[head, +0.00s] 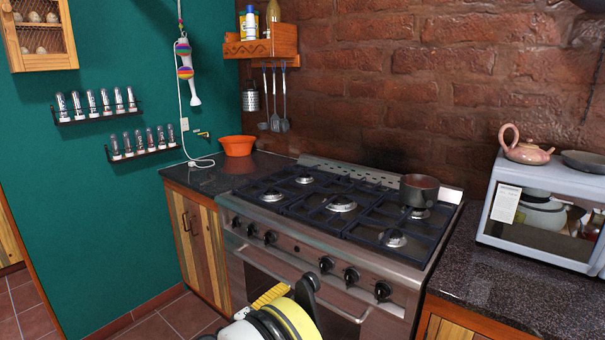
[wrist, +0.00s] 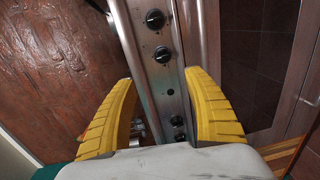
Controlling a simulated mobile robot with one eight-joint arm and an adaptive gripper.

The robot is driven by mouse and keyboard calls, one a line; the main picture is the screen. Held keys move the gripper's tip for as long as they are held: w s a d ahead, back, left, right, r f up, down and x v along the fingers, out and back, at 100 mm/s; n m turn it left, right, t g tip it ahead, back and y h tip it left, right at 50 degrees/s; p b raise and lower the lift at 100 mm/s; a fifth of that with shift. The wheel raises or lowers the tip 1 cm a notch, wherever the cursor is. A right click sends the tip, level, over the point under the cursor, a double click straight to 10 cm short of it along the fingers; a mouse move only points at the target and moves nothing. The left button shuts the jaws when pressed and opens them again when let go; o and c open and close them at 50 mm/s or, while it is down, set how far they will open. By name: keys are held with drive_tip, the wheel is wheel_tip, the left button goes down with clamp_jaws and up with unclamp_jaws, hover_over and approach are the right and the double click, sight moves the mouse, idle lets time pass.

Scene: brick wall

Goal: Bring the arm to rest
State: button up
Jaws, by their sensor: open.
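My gripper (head: 272,296) shows at the bottom of the head view, in front of the stove's oven door. One ribbed yellow finger is visible there; the rest is partly hidden by my arm. In the wrist view my gripper (wrist: 158,77) has its two yellow fingers spread apart, with nothing held between them. The stove's front panel (wrist: 146,70) with black knobs shows behind and between the fingers. I cannot tell the exact gap to it.
The gas stove (head: 285,240) has a dark pot (head: 419,190) at its back right. An orange bowl (head: 237,146) stands on the left counter. A grey microwave (head: 490,215) carries a pink teapot (head: 525,153) on the right. Tiled floor (head: 185,316) is clear at lower left.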

drive_tip(key=w+d+r+m+g+y, duration=0.1)
drive_tip(key=d+r+g, duration=0.2)
drive_tip(key=d+r, duration=0.5)
drive_tip(key=s+d+r+m+g+y, duration=0.3)
drive_tip(key=s+d+r, duration=0.4)
drive_tip(key=d, duration=0.4)
drive_tip(key=s+d+m+y, duration=0.3)
drive_tip(key=s, duration=1)
drive_tip(key=s+d+r+m+y, duration=0.1)
drive_tip(key=s+d+m+y, duration=0.1)
drive_tip(key=s, duration=1.2)
drive_tip(key=shift+s+d+m+y, duration=0.15)
drive_tip(key=shift+d+m+y, duration=0.25)
drive_tip(key=shift+y, duration=0.5)
